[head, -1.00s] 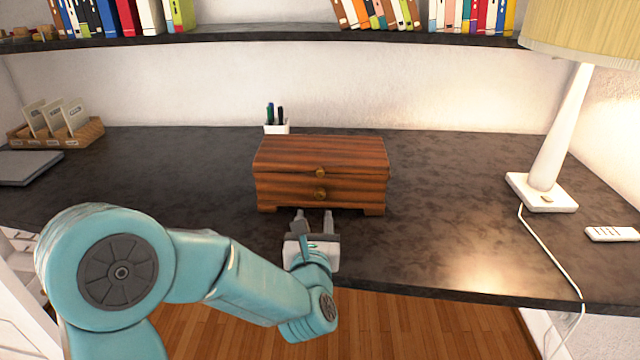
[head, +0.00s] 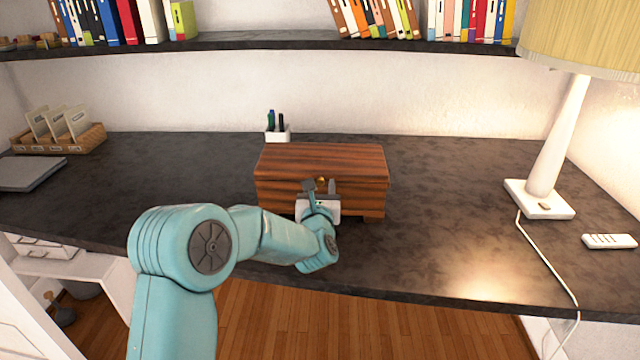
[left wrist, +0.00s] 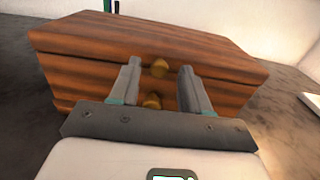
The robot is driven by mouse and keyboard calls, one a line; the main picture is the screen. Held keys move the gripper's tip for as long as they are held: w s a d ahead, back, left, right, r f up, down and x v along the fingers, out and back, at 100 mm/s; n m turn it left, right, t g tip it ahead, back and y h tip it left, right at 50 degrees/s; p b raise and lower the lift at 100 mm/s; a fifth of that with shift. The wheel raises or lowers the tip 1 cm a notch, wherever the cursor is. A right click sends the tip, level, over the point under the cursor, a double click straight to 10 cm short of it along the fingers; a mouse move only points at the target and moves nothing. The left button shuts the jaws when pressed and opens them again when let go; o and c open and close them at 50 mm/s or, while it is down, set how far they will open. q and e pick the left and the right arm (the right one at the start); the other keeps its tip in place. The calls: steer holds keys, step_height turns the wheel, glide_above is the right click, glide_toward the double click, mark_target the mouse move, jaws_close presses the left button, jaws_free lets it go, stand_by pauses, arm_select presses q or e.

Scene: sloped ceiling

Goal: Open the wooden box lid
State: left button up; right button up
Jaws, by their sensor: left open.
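The wooden box (head: 275,190) stands on the dark desk with its lid (head: 322,158) shut. My left gripper (head: 320,186) is open in front of the box's front face. In the head view the gripper hides the lower knob. My right gripper is not in view.
A pen cup (head: 278,134) stands behind the box. A lamp (head: 553,140) with a cord and a remote (head: 609,241) are at the right. A file holder (head: 60,137) and a grey laptop-like slab (head: 30,172) are at the left. A bookshelf (head: 250,41) runs above the desk.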

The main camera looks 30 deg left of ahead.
arm_select(q)
steer(key=shift+w+a, duration=0.2)
steer(key=shift+w, duration=0.1)
jaws_close()
steer(key=shift+r, duration=0.1)
